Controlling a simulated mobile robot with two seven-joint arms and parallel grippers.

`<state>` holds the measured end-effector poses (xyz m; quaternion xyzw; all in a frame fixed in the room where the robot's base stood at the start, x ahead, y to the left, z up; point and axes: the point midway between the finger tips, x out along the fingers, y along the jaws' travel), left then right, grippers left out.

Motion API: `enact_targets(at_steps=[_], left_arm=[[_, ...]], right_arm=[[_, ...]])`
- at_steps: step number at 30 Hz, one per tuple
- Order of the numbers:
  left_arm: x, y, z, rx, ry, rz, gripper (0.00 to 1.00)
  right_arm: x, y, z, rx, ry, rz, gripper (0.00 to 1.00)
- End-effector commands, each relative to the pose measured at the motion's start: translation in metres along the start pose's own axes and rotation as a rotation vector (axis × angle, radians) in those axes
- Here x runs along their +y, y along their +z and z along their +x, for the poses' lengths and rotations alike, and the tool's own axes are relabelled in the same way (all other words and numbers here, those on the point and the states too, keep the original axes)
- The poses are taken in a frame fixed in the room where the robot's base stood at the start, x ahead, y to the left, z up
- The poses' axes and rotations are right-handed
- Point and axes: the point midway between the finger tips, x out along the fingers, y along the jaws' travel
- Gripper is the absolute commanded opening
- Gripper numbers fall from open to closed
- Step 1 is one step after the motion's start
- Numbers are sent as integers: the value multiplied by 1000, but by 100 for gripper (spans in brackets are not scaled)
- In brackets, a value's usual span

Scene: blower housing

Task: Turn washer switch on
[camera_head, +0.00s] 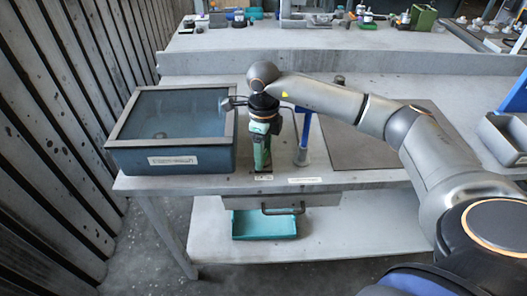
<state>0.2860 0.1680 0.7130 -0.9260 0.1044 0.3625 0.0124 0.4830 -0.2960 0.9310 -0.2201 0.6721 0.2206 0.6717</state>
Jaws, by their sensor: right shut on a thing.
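The washer is a grey-blue box-shaped basin (205,158) with a grey rim and a label on its front, at the left end of the table. A green upright fixture (262,150), which I take for the washer switch, stands just right of it. A dark arm with a grey tip (226,104) reaches left over the basin's right rim. My right gripper (263,118) points down at the fixture's top and is shut on it. The jaws are small and dark, so the exact contact is hidden. My left gripper is out of view.
A blue post (303,140) stands close right of the fixture. A dark flat plate (358,145) lies farther right. A teal tray (264,224) is on the shelf below, and a grey bin (505,140) is at the right. A cluttered bench runs behind.

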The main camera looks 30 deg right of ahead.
Motion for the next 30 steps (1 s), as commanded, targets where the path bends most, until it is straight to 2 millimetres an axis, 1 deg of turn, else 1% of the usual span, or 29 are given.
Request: enact_targets(at_steps=[3,10,26,27,30], left_arm=[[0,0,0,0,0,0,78],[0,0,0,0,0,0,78],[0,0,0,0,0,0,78],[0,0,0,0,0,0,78],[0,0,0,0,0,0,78]], right_arm=[[0,0,-1,0,-1,62,9],[0,0,-1,-1,-2,133,9],[-1,0,-1,-2,-2,157,9],[-1,0,-1,-2,-2,157,69],[-1,0,-1,-2,-1,155,81]])
